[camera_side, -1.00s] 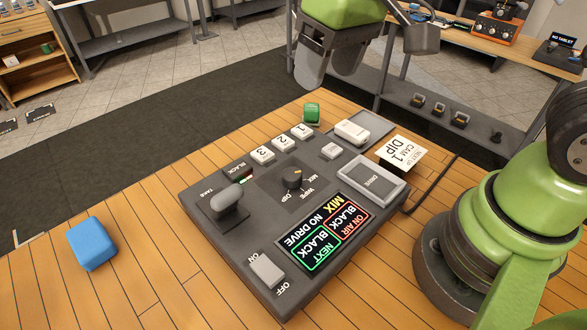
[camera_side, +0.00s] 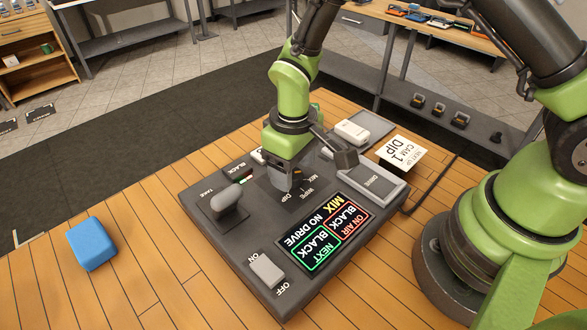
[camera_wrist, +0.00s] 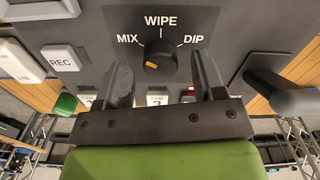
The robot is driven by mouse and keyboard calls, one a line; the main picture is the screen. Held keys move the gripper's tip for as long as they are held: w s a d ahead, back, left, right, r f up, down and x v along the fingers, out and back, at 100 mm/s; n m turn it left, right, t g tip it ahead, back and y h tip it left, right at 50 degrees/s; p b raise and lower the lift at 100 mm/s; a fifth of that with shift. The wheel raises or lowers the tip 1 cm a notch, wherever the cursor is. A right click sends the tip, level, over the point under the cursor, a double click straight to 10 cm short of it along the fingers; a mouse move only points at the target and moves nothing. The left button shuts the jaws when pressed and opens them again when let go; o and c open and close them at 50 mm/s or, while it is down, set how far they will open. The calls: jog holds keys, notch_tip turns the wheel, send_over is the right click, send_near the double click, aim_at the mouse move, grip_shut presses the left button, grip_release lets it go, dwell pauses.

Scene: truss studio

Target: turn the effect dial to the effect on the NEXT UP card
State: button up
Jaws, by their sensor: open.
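The effect dial (camera_wrist: 160,58) is a round dark knob with MIX at left, WIPE at top and DIP at right. Its orange mark shows on the lower left, on the MIX side. My gripper (camera_wrist: 161,68) is open in the wrist view, its fingers on either side of the knob with gaps. In the side view my gripper (camera_side: 285,182) points down over the dial and mostly hides it. The NEXT UP card (camera_side: 402,152) reads CAM 1, DIP. The panel screen (camera_side: 327,232) shows ON AIR BLACK, NEXT BLACK, MIX and NO DRIVE.
The switcher panel (camera_side: 228,252) also carries a TAKE lever (camera_side: 228,203), an ON/OFF switch (camera_side: 267,271) and a DRIVE plate (camera_side: 374,186). A REC button (camera_wrist: 61,59) is near the dial. A blue block (camera_side: 91,243) lies on the wooden table, which is clear around it.

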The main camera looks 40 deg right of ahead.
jog(key=shift+f, duration=0.65)
jog(key=c, duration=0.9)
